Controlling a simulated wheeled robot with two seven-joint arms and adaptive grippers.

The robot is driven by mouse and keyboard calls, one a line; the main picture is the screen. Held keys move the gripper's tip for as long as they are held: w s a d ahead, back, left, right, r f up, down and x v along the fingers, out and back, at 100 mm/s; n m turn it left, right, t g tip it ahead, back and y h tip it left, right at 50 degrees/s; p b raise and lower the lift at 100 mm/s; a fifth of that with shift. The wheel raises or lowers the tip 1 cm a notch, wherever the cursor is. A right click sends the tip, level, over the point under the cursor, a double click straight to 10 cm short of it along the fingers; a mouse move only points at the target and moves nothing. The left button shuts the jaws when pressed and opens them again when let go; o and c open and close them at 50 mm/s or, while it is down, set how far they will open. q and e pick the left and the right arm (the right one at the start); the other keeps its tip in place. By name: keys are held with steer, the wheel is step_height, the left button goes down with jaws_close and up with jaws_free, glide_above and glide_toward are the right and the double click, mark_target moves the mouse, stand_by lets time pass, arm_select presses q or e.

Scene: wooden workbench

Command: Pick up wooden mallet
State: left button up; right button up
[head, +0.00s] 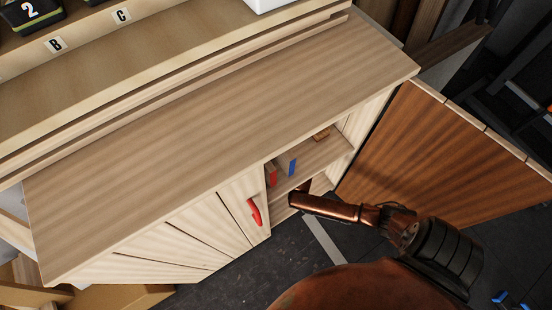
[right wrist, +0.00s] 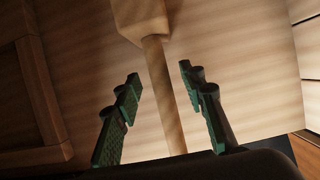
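The wooden mallet shows in the right wrist view, with its pale block head (right wrist: 140,18) at the top and its round handle (right wrist: 166,95) running down between my fingers. My right gripper (right wrist: 160,76) is open, with one green-padded finger on each side of the handle and a visible gap on both sides. In the head view my right arm (head: 335,208) reaches into the open cabinet under the bench. Its gripper and the mallet are hidden there. My left gripper is not in view.
The workbench top (head: 220,120) is bare. The cabinet shelf holds a red item (head: 271,174), a blue item (head: 292,167) and a small wooden piece (head: 321,135). A red handle (head: 254,211) is on the cabinet front. A brown panel (head: 440,150) stands right of the opening.

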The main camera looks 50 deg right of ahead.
steer(key=shift+f, duration=0.25)
stand_by(0.4)
steer(key=shift+c, duration=0.5)
jaws_close()
